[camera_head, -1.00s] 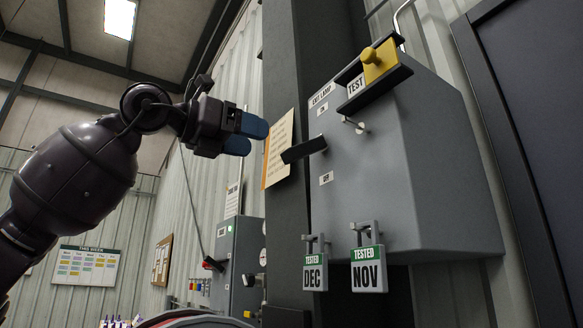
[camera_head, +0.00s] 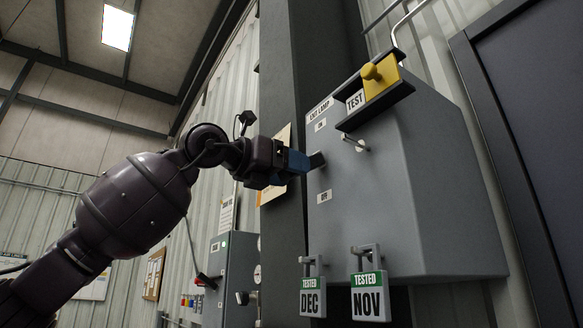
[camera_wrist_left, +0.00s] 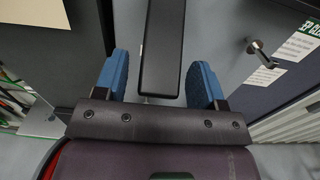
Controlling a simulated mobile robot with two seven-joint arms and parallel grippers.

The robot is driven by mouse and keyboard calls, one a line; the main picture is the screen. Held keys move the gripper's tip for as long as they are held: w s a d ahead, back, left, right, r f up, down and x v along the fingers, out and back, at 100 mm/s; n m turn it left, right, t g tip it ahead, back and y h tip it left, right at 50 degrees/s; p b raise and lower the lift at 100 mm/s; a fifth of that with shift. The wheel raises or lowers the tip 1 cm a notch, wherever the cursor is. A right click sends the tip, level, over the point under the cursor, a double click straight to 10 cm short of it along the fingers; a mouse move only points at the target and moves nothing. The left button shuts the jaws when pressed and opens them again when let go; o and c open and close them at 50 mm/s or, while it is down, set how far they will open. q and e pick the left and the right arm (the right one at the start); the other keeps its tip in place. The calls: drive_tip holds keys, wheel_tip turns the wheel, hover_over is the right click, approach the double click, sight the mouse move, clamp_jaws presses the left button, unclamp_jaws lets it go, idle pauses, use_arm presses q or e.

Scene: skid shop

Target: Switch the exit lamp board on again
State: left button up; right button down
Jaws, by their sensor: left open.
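The exit lamp board (camera_head: 400,200) is a grey box on a dark column, labelled EXIT LAMP, with an ON label (camera_head: 320,125) above and an OFF label (camera_head: 325,197) below. Its black lever (camera_head: 317,160) sticks out between the labels. My left gripper (camera_head: 299,161) is at the lever's outer end. In the left wrist view the lever (camera_wrist_left: 165,45) lies between the two open blue fingers (camera_wrist_left: 160,68), with gaps on both sides. My right gripper is not in view.
A yellow knobbed block (camera_head: 380,75) sits in a black holder beside a TEST label (camera_head: 355,100). A metal pin (camera_head: 355,143) projects below it. Two tags, DEC (camera_head: 312,297) and NOV (camera_head: 369,297), hang under the board. A paper notice (camera_head: 272,193) is behind my gripper.

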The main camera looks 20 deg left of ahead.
use_arm(q)
drive_tip(key=shift+w+d, duration=0.3)
drive_tip(key=shift+w, duration=0.1)
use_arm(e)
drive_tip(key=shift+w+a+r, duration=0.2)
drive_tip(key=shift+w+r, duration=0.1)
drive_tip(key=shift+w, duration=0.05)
